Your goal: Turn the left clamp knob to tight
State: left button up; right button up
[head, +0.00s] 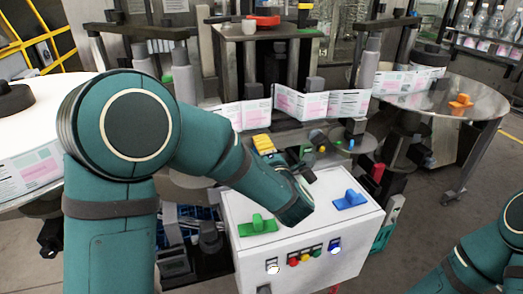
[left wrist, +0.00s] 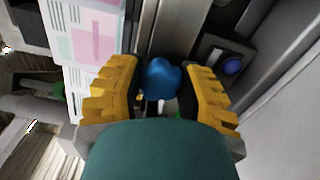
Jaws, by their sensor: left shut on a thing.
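A rounded blue knob (left wrist: 161,78) sits between the yellow fingers of my left gripper (left wrist: 162,70) in the left wrist view. The gripper is shut on its two sides. The knob's base is partly hidden, and I cannot read whether it is loose or tight. In the head view my left arm reaches across to the labeller, and one yellow finger of the left gripper (head: 280,149) shows beyond my wrist. My arm hides the knob there. My right arm shows only as links at the lower right; its gripper is outside the picture.
A white control box (head: 300,262) with green (head: 258,224) and blue (head: 350,199) handles and several buttons stands below my left wrist. The printed label web (head: 320,104) runs close behind the gripper. A round metal table (head: 455,98) stands at right. Grey floor is free at far right.

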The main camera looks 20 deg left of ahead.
pick_arm(q)
jog(key=m, duration=0.3)
jog(key=shift+m, duration=0.4)
jog(key=shift+m+p, duration=0.85)
jog(key=shift+m, duration=1.35)
jog(key=o, duration=1.2)
jog(key=shift+o, duration=0.2)
jog(key=shift+f, duration=0.1)
jog(key=v, duration=0.8)
jog(key=shift+d, duration=0.15)
